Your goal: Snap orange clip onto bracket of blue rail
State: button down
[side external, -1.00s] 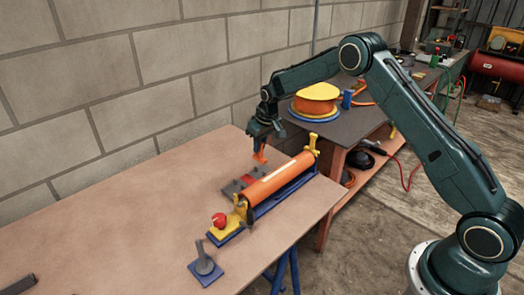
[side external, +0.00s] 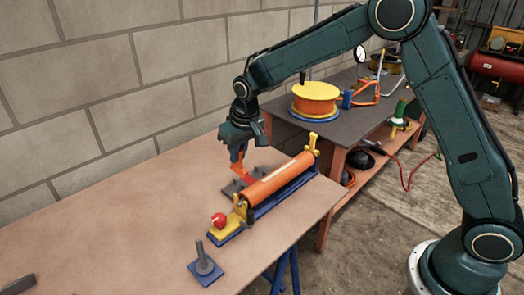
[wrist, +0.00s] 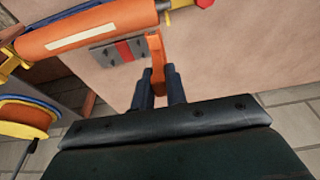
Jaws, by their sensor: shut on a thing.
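My gripper (side external: 238,154) is shut on the orange clip (side external: 240,170), which hangs below the fingers. In the wrist view, the clip (wrist: 157,52) stands out between the dark fingertips (wrist: 160,86). The blue rail (side external: 292,192) lies along the bench under a long orange cylinder (side external: 278,177). A grey plate with a red patch (side external: 231,187) sits on the wall side of the cylinder; in the wrist view this plate (wrist: 103,54) is just left of the clip. The clip is very near the plate; I cannot tell whether they touch. I cannot clearly single out the bracket.
A yellow block with a red knob (side external: 218,220) stands at the rail's near end. A blue base with a grey post (side external: 205,268) stands nearer the camera. A second dark table holds an orange-yellow spool (side external: 315,98).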

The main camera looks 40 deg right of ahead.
jog(key=shift+s+a+r, duration=0.35)
jog(key=shift+s+a, duration=0.25)
jog(key=shift+s, duration=0.05)
jog(key=shift+s+a+r, duration=0.35)
jog(key=shift+s+a, duration=0.25)
jog(key=shift+f, duration=0.15)
jog(key=shift+s+x, duration=0.2)
jog(key=shift+x, duration=0.7)
jog(key=shift+s+x, duration=0.25)
jog(key=shift+x, duration=0.65)
jog(key=shift+s+x, duration=0.2)
jog(key=shift+x, duration=0.65)
jog(key=shift+s+x, duration=0.2)
jog(key=shift+x, duration=0.65)
jog(key=shift+s+x, duration=0.2)
jog(key=shift+x, duration=0.7)
jog(key=c, duration=1.3)
grip_release()
jog(key=shift+f, duration=0.1)
jog(key=shift+c, duration=0.2)
jog(key=v, duration=1.3)
jog(key=shift+r, duration=0.4)
jog(key=shift+s, duration=0.15)
